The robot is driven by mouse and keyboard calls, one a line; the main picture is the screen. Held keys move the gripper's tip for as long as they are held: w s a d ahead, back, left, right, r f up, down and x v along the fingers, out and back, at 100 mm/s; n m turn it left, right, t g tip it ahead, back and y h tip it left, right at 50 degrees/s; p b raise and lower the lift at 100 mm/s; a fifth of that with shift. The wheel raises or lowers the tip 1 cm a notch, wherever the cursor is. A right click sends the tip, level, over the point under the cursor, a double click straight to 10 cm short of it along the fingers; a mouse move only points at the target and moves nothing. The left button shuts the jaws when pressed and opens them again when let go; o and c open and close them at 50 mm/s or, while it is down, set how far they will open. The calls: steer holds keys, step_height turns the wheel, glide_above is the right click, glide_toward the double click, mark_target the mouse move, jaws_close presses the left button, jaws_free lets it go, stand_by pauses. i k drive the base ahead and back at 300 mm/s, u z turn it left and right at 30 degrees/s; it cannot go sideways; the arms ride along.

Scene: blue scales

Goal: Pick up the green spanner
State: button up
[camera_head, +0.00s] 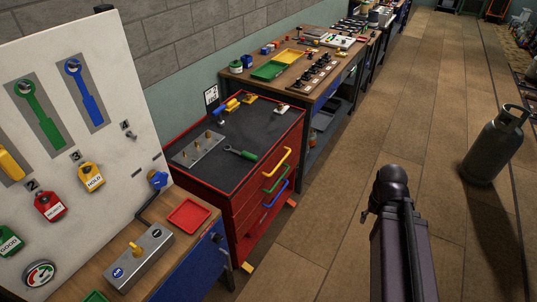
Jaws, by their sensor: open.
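A spanner with a green handle (246,155) and a grey metal head lies flat on the dark top of the red tool cabinet (235,195), near its front edge. A green spanner shape (40,115) also shows on a grey patch of the white board at the left; I cannot tell if it is a real tool or a painted outline. Part of my dark arm rises at the lower right, over the floor and apart from the cabinet. The jaws of my gripper do not show.
A red tray (188,214) sits on the front bench. Coloured drawer handles stick out from the cabinet. A grey gas cylinder (493,147) stands at the right. Floor between is clear.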

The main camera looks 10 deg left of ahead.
mark_target(252, 157)
steer(key=z, duration=1.05)
steer(key=k, duration=0.75)
steer(key=u, duration=2.85)
steer(key=i, duration=0.1)
steer(key=z, duration=1.15)
